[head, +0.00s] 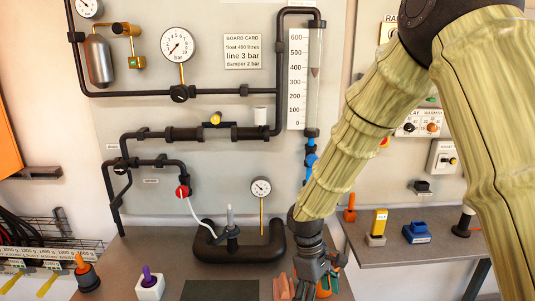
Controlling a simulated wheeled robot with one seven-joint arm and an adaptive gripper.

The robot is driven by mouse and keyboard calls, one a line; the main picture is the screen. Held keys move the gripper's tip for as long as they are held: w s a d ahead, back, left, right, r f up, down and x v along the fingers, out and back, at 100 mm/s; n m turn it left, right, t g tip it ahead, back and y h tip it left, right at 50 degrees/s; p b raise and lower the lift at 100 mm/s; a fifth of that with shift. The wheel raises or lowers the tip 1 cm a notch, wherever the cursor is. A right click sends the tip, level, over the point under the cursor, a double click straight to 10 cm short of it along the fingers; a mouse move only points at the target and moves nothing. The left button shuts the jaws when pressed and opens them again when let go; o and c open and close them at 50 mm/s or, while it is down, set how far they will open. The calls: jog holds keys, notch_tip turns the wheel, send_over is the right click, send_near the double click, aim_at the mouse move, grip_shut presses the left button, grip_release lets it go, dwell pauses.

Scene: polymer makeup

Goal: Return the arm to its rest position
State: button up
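My arm comes in from the upper right in the head view and reaches down to the bench (140,248). My gripper (312,282) is low, near the front edge of the bench at the bottom of the picture. Its dark fingers are small and overlap with reddish-brown and orange pieces around them. I cannot tell whether the fingers are open or shut, or whether they touch anything. No rest position is marked in the view.
A panel with black pipes, a large gauge (178,45) and a level scale (297,80) stands behind. A black U-shaped pipe (240,251) is left of my gripper. A white block with a purple peg (150,288) is further left. A side shelf (395,248) holds small tools.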

jog(key=s+d+f+m+y, duration=0.1)
jog(key=s+f+m, duration=0.1)
jog(key=s+f, duration=0.35)
jog(key=s+f+m+y, duration=0.1)
jog(key=s+f, duration=0.2)
jog(key=f, duration=0.6)
jog(key=s+d+f+m+y, duration=0.1)
jog(key=s+f+m, duration=0.1)
jog(key=s+f, duration=0.35)
jog(key=s+d+f+m+t, duration=0.2)
jog(key=s+d+f+m, duration=0.3)
jog(key=s+f, duration=0.6)
jog(key=s+d, duration=0.2)
jog(key=s, duration=0.1)
jog(key=shift+s+d+f+t+h, duration=0.2)
jog(key=shift+s+t+h, duration=0.1)
jog(key=shift+t, duration=0.1)
